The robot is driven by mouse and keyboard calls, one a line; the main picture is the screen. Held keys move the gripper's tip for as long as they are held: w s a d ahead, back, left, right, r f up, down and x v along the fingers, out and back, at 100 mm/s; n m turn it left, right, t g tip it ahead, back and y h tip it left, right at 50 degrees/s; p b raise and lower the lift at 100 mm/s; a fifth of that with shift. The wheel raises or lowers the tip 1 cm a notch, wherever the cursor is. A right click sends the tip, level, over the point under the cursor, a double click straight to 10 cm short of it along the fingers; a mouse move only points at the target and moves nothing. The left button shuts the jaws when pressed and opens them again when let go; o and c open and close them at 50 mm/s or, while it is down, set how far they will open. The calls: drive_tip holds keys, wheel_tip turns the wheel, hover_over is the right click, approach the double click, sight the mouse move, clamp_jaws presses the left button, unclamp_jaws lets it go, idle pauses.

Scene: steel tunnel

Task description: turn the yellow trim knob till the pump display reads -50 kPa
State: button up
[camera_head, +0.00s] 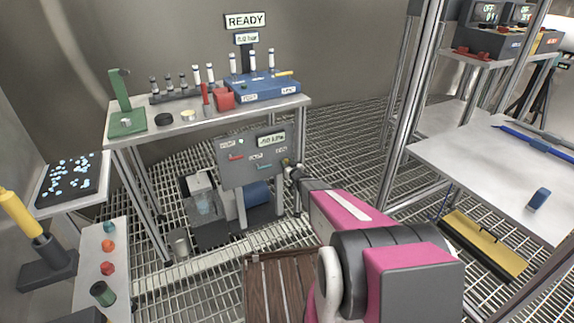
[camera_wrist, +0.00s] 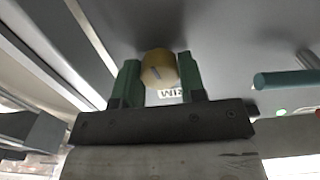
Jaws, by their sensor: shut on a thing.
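The grey pump panel (camera_head: 230,178) stands under the workbench. Its display (camera_head: 271,139) is small and appears to read -50 kPa. The yellow trim knob (camera_wrist: 158,67) sits between the two green fingers of my gripper (camera_wrist: 159,78) in the wrist view. My gripper is shut on the knob, with a dark mark visible on the knob's face. A label partly reading "RIM" shows just below it. In the head view my gripper (camera_head: 290,168) is at the panel's right edge, and the knob is too small to make out clearly there.
A red lever (camera_head: 236,157) and a teal lever (camera_head: 264,166) stick out of the panel left of my gripper; the teal handle (camera_wrist: 285,80) is at right in the wrist view. The workbench top (camera_head: 172,131) is above. A wooden slatted pallet (camera_head: 283,285) lies on the grating.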

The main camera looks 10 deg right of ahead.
drive_tip(key=shift+n, duration=0.6)
drive_tip(key=o, duration=0.9)
drive_tip(key=shift+s, duration=0.1)
drive_tip(key=v, duration=1)
drive_tip(key=shift+s+d, duration=0.1)
drive_tip(key=shift+s, duration=0.2)
